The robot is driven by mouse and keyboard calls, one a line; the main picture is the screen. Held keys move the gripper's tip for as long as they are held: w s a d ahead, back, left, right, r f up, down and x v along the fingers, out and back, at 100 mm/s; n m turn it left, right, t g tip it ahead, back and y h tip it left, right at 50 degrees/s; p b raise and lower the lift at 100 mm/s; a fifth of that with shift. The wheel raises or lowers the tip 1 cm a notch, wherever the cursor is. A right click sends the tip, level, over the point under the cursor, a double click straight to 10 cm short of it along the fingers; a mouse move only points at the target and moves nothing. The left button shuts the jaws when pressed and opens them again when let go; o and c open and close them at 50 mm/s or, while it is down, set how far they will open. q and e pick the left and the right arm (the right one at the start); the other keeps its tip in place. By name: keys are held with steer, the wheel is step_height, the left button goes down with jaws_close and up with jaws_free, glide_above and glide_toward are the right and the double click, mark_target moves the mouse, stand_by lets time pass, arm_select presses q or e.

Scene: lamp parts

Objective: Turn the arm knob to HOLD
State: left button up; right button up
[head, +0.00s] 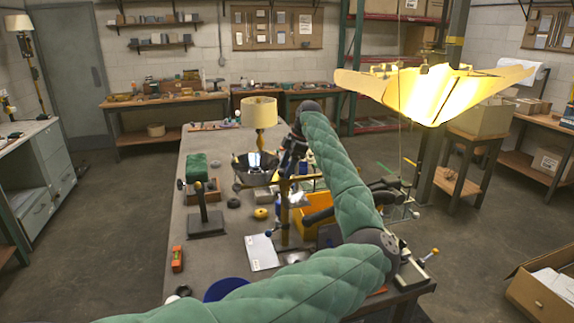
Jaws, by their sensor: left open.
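My left gripper (287,166) hangs down from the wrist of the green-sleeved arm, over the middle of the workbench (220,255). It is open, but its fingertips are small and dark. A brass upright post (284,212) stands just below it; I cannot tell whether the fingers touch it. A small blue ball (268,233) sticks out low at the post's left side. No arm knob or HOLD mark can be made out for certain; my forearm hides part of this area. My right gripper is not seen.
A lit, wide yellow shade (430,92) spreads at the upper right.

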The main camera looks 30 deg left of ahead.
arm_select(q)
steer(key=shift+f, duration=0.1)
steer(key=c, duration=1)
